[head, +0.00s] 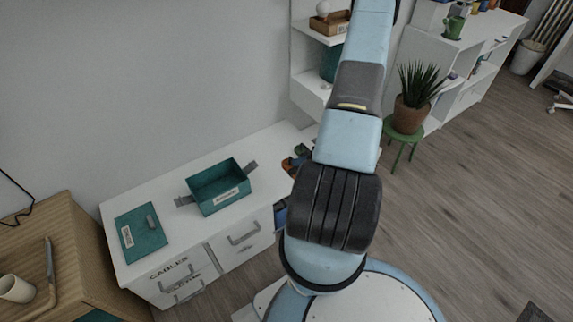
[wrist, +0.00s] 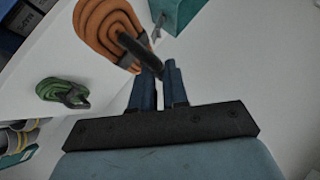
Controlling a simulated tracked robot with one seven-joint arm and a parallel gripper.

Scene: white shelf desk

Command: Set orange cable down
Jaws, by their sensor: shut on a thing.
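The orange cable (wrist: 105,32) is a flat oval coil with a dark strap and plug end, at the upper left of the wrist view. My gripper (wrist: 160,75) is shut on the dark end of this coil. The coil sticks out to the left of the fingers, over the white desk top. I cannot tell whether it touches the surface. In the head view my arm hides the gripper; a small orange patch (head: 289,167) shows beside the arm at the desk's right end.
A green cable coil (wrist: 60,91) lies on the white surface in the wrist view. On the desk (head: 170,190) stand an open teal box (head: 204,208) and a flat teal lid (head: 140,240). A shelf unit (head: 305,60) rises behind.

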